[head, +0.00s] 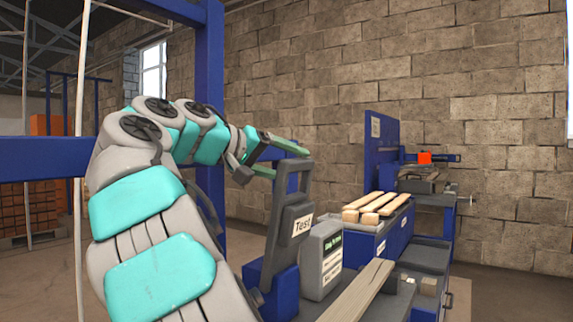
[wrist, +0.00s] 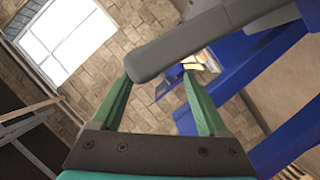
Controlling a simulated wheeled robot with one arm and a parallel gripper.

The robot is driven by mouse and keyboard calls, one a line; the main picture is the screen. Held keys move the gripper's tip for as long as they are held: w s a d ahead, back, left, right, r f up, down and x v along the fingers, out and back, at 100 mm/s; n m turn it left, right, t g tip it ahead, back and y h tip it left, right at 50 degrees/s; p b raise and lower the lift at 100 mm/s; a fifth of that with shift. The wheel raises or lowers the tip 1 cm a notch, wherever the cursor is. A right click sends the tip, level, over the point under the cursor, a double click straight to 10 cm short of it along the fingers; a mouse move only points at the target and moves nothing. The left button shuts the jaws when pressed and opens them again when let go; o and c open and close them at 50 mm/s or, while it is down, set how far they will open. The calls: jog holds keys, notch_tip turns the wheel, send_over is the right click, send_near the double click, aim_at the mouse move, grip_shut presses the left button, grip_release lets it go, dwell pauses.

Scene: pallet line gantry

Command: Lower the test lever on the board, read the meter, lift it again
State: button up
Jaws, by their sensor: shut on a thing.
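The grey test lever (head: 282,220), with a "Test" label, stands upright with a slight tilt on a blue mount. Its handle loop is at the top. My gripper (head: 286,163) is shut on the handle, with its green fingers at the top bar. In the wrist view, the grey handle bar (wrist: 195,42) crosses at the fingertips of my gripper (wrist: 158,78). The grey meter (head: 320,262) stands right of the lever, with a small green display too small to read. A wooden board (head: 358,292) lies in front of the meter, its near end cut off by the frame.
A blue bench (head: 398,236) with several light wooden pieces (head: 377,206) stands behind the meter. A blue post (head: 208,60) rises behind my arm. Open floor shows at the left.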

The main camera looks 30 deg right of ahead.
jog(key=shift+w+a, duration=0.1)
jog(key=v, duration=0.7)
jog(key=shift+a+p, duration=0.3)
jog(key=shift+a, duration=0.05)
jog(key=shift+r, duration=0.1)
